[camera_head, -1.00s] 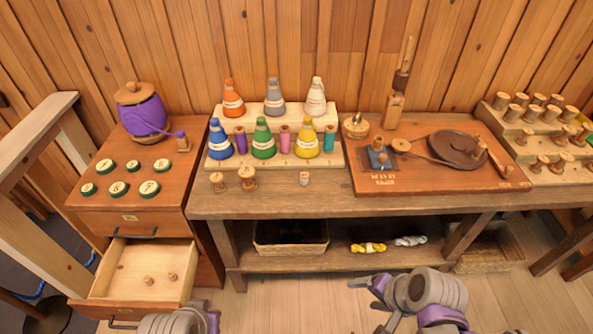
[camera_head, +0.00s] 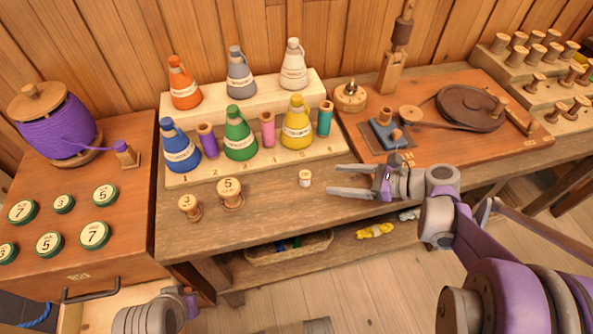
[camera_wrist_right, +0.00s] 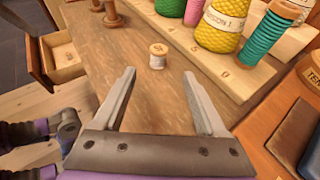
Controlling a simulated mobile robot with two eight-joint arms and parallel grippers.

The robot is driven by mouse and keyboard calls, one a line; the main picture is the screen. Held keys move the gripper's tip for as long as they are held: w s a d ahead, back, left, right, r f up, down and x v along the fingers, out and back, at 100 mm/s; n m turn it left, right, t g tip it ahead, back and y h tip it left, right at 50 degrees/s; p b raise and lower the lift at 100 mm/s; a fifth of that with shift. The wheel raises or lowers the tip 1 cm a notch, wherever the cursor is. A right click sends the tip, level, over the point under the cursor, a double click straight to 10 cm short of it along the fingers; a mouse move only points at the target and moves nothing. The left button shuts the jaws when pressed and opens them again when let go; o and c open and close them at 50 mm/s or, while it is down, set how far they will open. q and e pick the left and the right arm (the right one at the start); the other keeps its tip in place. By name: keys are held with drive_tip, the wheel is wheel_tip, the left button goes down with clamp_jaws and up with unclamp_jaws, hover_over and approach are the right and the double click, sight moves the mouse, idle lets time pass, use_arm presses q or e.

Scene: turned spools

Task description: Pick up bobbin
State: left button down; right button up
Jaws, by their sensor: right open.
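A small white-wound bobbin (camera_head: 305,178) with a pale marked top stands upright on the bench in front of the cone rack. In the right wrist view the bobbin (camera_wrist_right: 158,56) stands just beyond the fingertips, centred between them. My right gripper (camera_head: 335,180) is open and empty, its fingers pointing left at the bobbin and apart from it. Its two fingers (camera_wrist_right: 159,73) also show spread in the wrist view. Two larger wooden spools, marked 3 (camera_head: 189,207) and 5 (camera_head: 230,193), stand to the left. My left arm shows at the bottom left, but its fingers do not show.
The stepped rack (camera_head: 322,88) holds several coloured cones and thread spools behind the bobbin. A winding board (camera_head: 460,138) with a dark disc lies to the right. The bench between is clear.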

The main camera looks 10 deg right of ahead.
sight(305, 174)
drive_tip(key=x, duration=0.3)
drive_tip(key=shift+a+f, duration=0.15)
drive_tip(key=shift+a, duration=0.25)
drive_tip(key=shift+r+b+x, duration=0.2)
drive_tip(key=shift+b+x, duration=0.15)
drive_tip(key=shift+x, duration=1.25)
drive_tip(key=shift+r+b+x, duration=0.25)
drive_tip(key=shift+b+x, duration=0.05)
drive_tip(key=shift+x, duration=1.3)
drive_tip(key=shift+w+a, duration=0.1)
drive_tip(key=shift+w, duration=0.05)
drive_tip(key=shift+c, duration=0.2)
clamp_jaws()
